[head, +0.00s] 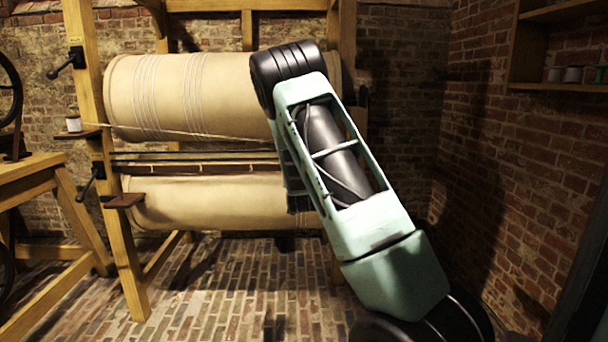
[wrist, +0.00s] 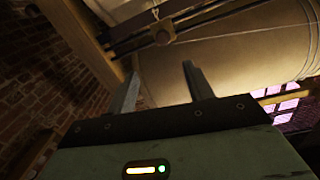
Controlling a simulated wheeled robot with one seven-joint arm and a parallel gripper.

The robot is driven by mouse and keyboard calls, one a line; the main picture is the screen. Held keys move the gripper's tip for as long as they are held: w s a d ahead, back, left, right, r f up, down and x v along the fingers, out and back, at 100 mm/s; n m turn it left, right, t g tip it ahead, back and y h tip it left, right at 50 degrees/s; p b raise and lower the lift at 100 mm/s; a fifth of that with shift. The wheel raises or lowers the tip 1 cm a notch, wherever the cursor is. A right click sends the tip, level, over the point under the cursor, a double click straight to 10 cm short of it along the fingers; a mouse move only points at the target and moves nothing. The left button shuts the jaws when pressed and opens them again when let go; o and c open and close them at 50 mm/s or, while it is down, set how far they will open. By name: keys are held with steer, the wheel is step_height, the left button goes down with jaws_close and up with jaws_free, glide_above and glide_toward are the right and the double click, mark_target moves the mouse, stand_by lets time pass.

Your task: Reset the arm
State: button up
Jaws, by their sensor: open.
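My gripper (wrist: 160,82) shows in the wrist view with its two metal fingers apart and nothing between them. Past the fingers are a large beige roller (wrist: 215,55) and a wooden beam, seen at a tilt. In the head view my pale green and black arm rises from the lower right and bends at a black joint in front of the rollers. My gripper itself is hidden there behind the arm.
A wooden frame (head: 86,110) holds an upper beige roller (head: 165,95) wound with cord and a lower roller (head: 205,203). A wooden bench (head: 35,165) stands left. A shelf (head: 560,87) hangs on the right brick wall. The brick floor (head: 235,290) in front is clear.

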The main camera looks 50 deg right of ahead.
stand_by(0.4)
steer(key=w+a+f+n+y, duration=0.2)
steer(key=a+y, duration=0.1)
steer(key=a, duration=0.6)
steer(key=w+a+f+n+y, duration=0.1)
steer(key=w+a+y, duration=0.25)
steer(key=a, duration=0.55)
steer(key=w+a+f+n+y, duration=0.1)
steer(key=a+f+n+y, duration=0.15)
steer(key=a, duration=0.65)
steer(key=s+a+n+g+y, duration=0.2)
steer(key=s+a+n+y, duration=0.15)
steer(key=a, duration=0.85)
steer(key=s+a+n+g+y, duration=0.1)
steer(key=s+a+n+y, duration=0.3)
steer(key=a, duration=0.7)
steer(key=s+a+n+g, duration=0.35)
steer(key=s+a, duration=0.65)
steer(key=s, duration=0.4)
steer(key=s+a+n+g+h, duration=0.15)
steer(key=s+n+g, duration=0.25)
steer(key=s, duration=1.1)
step_height(320, 180, up, 23)
steer(key=p, duration=2.3)
